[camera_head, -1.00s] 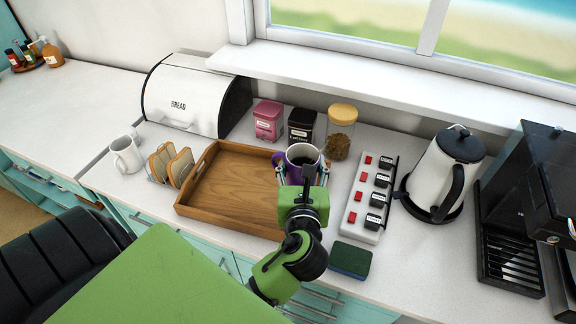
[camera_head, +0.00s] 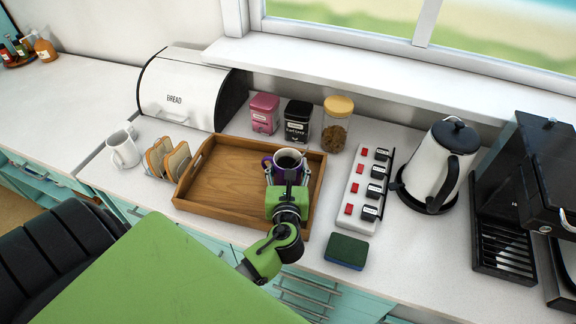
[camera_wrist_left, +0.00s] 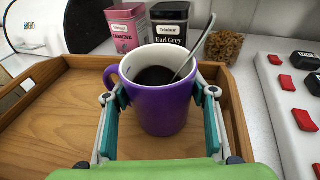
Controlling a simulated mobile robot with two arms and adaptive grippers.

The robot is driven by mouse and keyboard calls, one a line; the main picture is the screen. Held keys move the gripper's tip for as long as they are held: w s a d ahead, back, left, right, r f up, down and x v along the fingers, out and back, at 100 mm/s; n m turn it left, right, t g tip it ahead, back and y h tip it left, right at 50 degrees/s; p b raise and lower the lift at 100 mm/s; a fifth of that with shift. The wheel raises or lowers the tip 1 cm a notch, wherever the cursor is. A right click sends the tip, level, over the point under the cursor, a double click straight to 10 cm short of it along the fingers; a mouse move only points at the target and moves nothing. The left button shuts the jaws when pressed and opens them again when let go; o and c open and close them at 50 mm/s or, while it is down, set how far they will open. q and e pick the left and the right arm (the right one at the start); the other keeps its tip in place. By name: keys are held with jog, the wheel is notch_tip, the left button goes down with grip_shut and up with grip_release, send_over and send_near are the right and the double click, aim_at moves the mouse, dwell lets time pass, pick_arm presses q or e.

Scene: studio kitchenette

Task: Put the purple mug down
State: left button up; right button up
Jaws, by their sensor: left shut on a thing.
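The purple mug (camera_head: 288,160) has a white inside, dark liquid and a spoon leaning out of it. It is upright, over the right part of the wooden tray (camera_head: 222,189). My left gripper (camera_head: 287,174) is shut on the mug's sides. In the left wrist view the mug (camera_wrist_left: 161,108) stands between the two fingers, its handle to the left. I cannot tell whether its base touches the tray floor. My right gripper is not in view.
A power strip (camera_head: 352,213) and a green sponge (camera_head: 346,251) lie right of the tray. A pink tin (camera_head: 264,114), a black tin (camera_head: 297,121) and a jar (camera_head: 336,130) stand behind it. A toast rack (camera_head: 168,158) is left. The tray's left part is empty.

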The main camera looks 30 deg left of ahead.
pick_arm(q)
jog(key=shift+f, duration=0.1)
jog(key=o, duration=1.5)
jog(key=shift+s+d, duration=0.15)
jog(key=shift+s, duration=0.1)
jog(key=b+v, duration=0.2)
jog(key=v, duration=0.8)
jog(key=shift+s+d, duration=0.15)
jog(key=shift+s, duration=0.15)
jog(key=shift+s+d+r, duration=0.25)
jog(key=shift+s+r, duration=0.05)
jog(key=shift+r, duration=0.05)
